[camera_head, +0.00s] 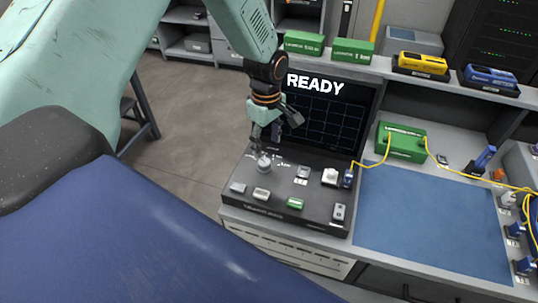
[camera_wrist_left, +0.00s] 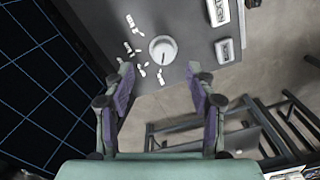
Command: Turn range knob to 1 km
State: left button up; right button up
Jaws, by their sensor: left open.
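The range knob (camera_head: 264,163) is a round pale knob on the dark sloping panel of the test instrument (camera_head: 285,208), near its left end. In the left wrist view the knob (camera_wrist_left: 163,50) shows a dark pointer line and small white labels on its left side; the labels are too small to read. My left gripper (camera_head: 276,130) is open and empty, above and behind the knob, apart from it. In the left wrist view its two fingers (camera_wrist_left: 160,90) are spread, with the knob beyond their tips. My right gripper is not in view.
The instrument's screen (camera_head: 325,112) reads READY and stands close behind my left gripper. Several buttons, including a green one (camera_head: 295,203), line the panel. A yellow cable runs from a blue connector (camera_head: 348,178) to a green box (camera_head: 401,142). The blue mat (camera_head: 430,220) is clear.

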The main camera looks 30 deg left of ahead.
aim_at(264, 162)
pick_arm(q)
jog(key=f, duration=0.2)
jog(key=a+f, duration=0.1)
jog(key=f, duration=0.2)
jog(key=shift+s+a+f, duration=0.15)
jog(key=shift+s+f, duration=0.15)
jog(key=shift+s, duration=0.1)
jog(key=shift+f, duration=0.25)
jog(key=shift+d+f, duration=0.2)
jog(key=shift+d, duration=0.05)
jog(key=shift+w+d, duration=0.25)
jog(key=shift+s+a+f, duration=0.1)
jog(key=shift+s+a, duration=0.1)
jog(key=shift+a, duration=0.2)
jog(key=c, duration=0.4)
jog(key=shift+w+d, duration=0.15)
jog(key=shift+d, duration=0.2)
jog(key=c, duration=0.4)
jog(key=shift+a, duration=0.1)
jog(key=c, duration=0.4)
